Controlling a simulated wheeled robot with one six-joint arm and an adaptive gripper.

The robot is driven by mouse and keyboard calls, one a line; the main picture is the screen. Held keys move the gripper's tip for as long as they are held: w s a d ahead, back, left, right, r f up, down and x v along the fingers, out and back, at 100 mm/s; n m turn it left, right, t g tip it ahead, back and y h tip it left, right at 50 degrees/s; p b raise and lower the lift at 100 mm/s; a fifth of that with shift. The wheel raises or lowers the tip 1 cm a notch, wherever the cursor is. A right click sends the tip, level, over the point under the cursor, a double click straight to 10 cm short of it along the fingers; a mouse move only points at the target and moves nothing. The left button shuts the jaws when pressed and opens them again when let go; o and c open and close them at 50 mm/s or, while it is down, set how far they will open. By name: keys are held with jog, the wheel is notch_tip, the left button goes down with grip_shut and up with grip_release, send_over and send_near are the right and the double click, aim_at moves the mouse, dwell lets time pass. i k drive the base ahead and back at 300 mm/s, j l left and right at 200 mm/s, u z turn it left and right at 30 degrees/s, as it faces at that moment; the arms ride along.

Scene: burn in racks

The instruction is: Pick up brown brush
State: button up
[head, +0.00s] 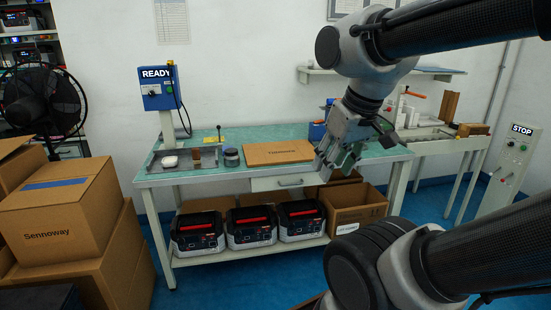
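A small brown item (196,155) stands on the dark tray (156,168) at the left of the green-topped workbench. It matches the brown brush in colour, but it is too small to make out bristles. My gripper (333,170) hangs pointing down near the right front edge of the bench, well to the right of the brown item. Its fingers look apart, with nothing visible between them.
A white object (169,161) and a jar (231,158) flank the brown item. A flat cardboard piece (278,153) lies mid-bench. A blue READY box on a post (159,88) rises behind the tray. Cartons (70,214) stand at left.

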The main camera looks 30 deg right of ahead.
aim_at(196, 157)
jog(key=i+z, duration=0.25)
jog(key=i, duration=0.15)
jog(key=i+j+z, duration=0.2)
jog(key=i, duration=0.25)
jog(key=i+z, duration=0.25)
jog(key=i, duration=0.15)
jog(key=i+j+z, duration=0.25)
jog(key=i+j, duration=0.05)
jog(key=i, duration=0.1)
